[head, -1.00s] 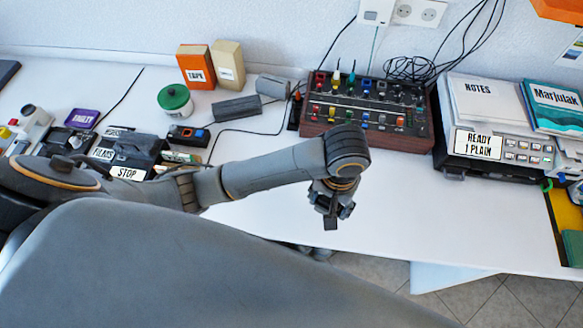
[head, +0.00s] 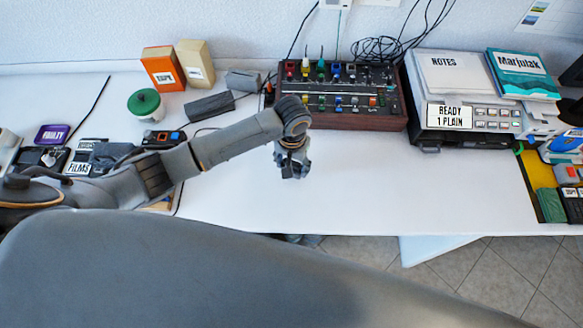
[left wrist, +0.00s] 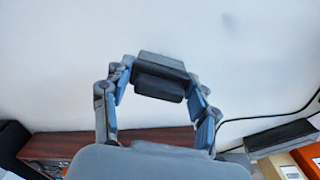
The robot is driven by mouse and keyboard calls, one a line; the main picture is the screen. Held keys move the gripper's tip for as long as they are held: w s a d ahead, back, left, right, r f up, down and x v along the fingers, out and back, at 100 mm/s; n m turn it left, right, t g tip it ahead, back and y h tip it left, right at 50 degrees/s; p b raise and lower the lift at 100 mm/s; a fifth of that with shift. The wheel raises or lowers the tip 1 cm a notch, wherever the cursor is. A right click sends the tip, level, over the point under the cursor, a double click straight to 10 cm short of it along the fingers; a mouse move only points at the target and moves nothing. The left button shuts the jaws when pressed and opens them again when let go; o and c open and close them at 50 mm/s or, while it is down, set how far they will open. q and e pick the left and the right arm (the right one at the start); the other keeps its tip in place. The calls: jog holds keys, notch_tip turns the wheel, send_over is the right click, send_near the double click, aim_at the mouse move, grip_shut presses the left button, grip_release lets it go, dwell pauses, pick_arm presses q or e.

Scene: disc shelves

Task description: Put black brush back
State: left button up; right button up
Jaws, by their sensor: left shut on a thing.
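My left gripper (head: 292,170) is over the white table, in front of the mixer's left end. In the left wrist view its fingers (left wrist: 158,95) are shut on a small dark block (left wrist: 160,66), which looks like the black brush. The block lies across the fingertips, with clear white table beyond it. In the head view the held block is mostly hidden by the gripper and too small to make out. My right gripper is not in view.
Behind are a brown-framed mixer (head: 340,118) and a dark grey block (head: 210,104). A green-lidded jar (head: 145,104), an orange box (head: 163,69) and a cream box (head: 195,64) stand left. A "READY 1 PLAIN" machine (head: 460,118) stands right. The middle front table is clear.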

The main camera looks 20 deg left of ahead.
pick_arm(q)
jog(key=shift+w+a+f, duration=0.1)
jog(key=shift+f, duration=1.55)
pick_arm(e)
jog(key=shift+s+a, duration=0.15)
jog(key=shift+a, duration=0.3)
pick_arm(q)
jog(key=o, duration=1.1)
jog(key=shift+f, duration=0.1)
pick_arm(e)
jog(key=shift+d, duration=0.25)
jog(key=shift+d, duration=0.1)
pick_arm(q)
jog(key=shift+r, duration=0.25)
notch_tip(320, 180, up, 12)
jog(key=shift+f, duration=0.1)
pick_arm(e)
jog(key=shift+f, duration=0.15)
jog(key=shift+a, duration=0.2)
